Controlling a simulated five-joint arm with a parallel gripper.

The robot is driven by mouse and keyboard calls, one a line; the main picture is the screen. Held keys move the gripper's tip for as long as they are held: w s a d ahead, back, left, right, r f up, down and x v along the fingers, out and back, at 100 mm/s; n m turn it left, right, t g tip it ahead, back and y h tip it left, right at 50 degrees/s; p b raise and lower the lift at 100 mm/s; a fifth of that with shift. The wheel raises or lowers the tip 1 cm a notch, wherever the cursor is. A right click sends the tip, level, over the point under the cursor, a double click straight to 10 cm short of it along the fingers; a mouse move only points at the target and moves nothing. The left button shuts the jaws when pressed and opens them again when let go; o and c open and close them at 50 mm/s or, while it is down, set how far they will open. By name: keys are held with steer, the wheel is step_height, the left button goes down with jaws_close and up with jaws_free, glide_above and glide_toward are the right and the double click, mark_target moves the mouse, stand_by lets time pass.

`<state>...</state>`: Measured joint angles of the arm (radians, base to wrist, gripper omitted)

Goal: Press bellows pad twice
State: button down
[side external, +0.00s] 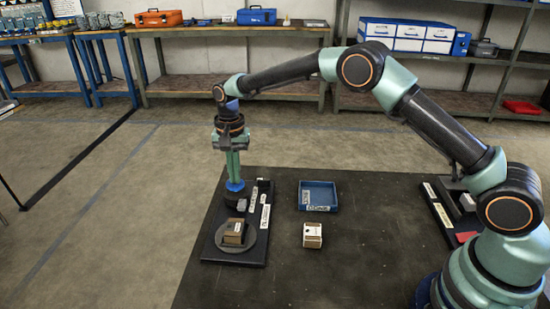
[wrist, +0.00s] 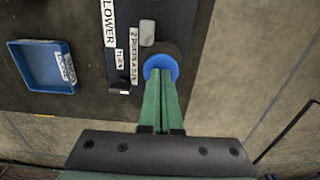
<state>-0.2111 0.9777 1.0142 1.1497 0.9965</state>
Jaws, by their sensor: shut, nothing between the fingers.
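The bellows pad (wrist: 159,61) is a round blue cap on a dark round body, at the far end of a black board (side external: 216,242). It also shows as a blue band in the side view (side external: 235,186). My gripper (side external: 234,176) points straight down over it, its long green fingers shut together and empty. In the wrist view, the fingertips (wrist: 160,76) overlap the blue cap and hide part of it. They look at or very near its top; I cannot tell whether they touch or how far the pad is pressed.
The board carries white labels, a small grey block (wrist: 147,33) and a round grey plate (side external: 225,241) with a brown box (side external: 234,231) on it. A blue tray (side external: 318,207) and a small cream box (side external: 312,234) stand to the right. Bare dark mat lies around them.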

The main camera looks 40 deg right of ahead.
steer(key=shift+f, duration=0.1)
steer(key=shift+f, duration=0.95)
step_height(320, 180, up, 14)
steer(key=shift+r, duration=0.25)
stand_by(0.6)
steer(key=shift+r, duration=0.85)
steer(key=shift+f, duration=0.1)
